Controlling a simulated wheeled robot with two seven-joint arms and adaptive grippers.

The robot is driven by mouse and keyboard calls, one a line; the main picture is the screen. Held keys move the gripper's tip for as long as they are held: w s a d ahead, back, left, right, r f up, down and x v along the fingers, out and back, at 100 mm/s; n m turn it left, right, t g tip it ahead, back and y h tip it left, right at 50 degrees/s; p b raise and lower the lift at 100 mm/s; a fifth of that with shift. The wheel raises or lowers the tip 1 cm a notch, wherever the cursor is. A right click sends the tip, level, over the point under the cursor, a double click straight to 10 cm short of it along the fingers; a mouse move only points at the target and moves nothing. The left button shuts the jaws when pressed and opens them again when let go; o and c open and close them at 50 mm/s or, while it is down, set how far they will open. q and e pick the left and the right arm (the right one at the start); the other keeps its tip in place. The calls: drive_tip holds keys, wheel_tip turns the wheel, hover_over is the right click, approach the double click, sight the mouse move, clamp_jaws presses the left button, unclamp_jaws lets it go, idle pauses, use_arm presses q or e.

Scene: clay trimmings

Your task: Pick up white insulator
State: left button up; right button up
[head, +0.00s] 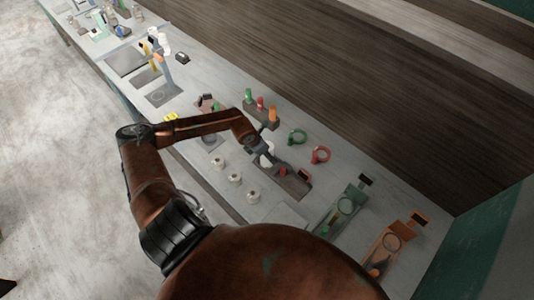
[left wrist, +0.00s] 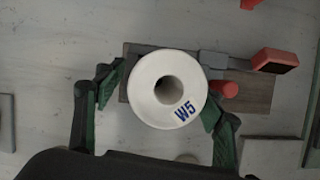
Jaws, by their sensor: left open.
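A white ring-shaped insulator (left wrist: 146,72) with a dark centre hole and a blue "W5" mark shows in the left wrist view. My left gripper (left wrist: 163,92) is open, with one green finger on each side of the insulator; I cannot tell whether they touch it. In the head view the white insulator (head: 267,160) is partly hidden by my left gripper (head: 264,153), beside the dark fixture base. Three more white round pieces stand in a row nearer the bench's front edge: one (head: 217,163), another (head: 235,179) and a third (head: 253,197). My right gripper is not in view.
A dark base with a red-handled clamp (left wrist: 270,62) lies right beside the insulator. Green (head: 297,137) and red (head: 320,155) rings lie behind. Several tool fixtures (head: 345,206) stand at the right, and a stand (head: 163,94) further left. A wall runs along the back.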

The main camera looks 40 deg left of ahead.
use_arm(q)
drive_tip(key=shift+w+f, duration=0.15)
drive_tip(key=shift+f, duration=0.3)
drive_tip(key=shift+r, duration=0.1)
clamp_jaws()
idle(0.4)
